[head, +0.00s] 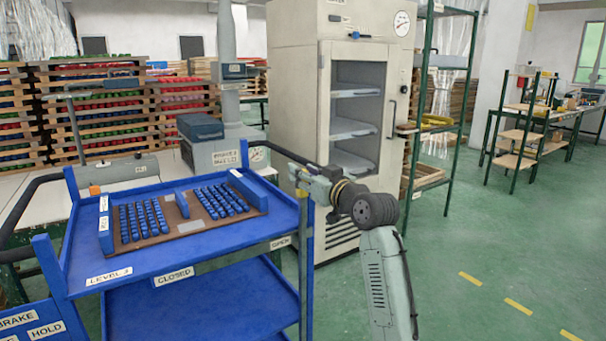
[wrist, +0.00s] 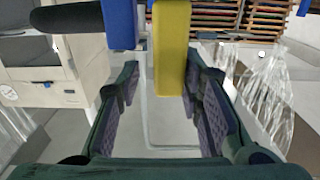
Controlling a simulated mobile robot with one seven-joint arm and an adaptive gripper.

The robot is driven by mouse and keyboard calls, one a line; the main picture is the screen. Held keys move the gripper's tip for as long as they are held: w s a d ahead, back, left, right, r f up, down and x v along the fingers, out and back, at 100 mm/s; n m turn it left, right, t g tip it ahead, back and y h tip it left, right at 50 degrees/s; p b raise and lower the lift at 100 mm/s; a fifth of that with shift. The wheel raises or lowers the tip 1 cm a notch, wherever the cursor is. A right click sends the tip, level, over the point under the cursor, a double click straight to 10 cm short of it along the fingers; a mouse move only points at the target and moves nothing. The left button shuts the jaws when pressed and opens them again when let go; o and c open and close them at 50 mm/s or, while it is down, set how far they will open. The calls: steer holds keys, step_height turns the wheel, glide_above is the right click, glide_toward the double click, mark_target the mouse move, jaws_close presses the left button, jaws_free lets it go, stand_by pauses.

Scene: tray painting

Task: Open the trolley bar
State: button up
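The blue trolley (head: 200,258) stands at left, with labels on its front edge; one reads CLOSED. A yellow bar-like piece (wrist: 172,50) shows in the wrist view beside a blue post (wrist: 120,24), and I take it for the trolley bar. My gripper (head: 303,180) is at the trolley's right corner post in the head view and hides much of that spot. In the wrist view my gripper (wrist: 163,75) has its fingers spread, with the yellow piece between them, closer to the right finger. I cannot tell whether either finger touches it.
A brown board (head: 185,222) with rows of blue pieces lies on the trolley's top shelf. A black handle (head: 285,153) curves behind my gripper. A tall beige cabinet (head: 296,75) with its front showing shelves stands close behind. Green floor (head: 480,240) at right is clear.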

steer(key=shift+o, duration=0.4)
steer(key=shift+a, duration=0.1)
steer(key=v, duration=1.2)
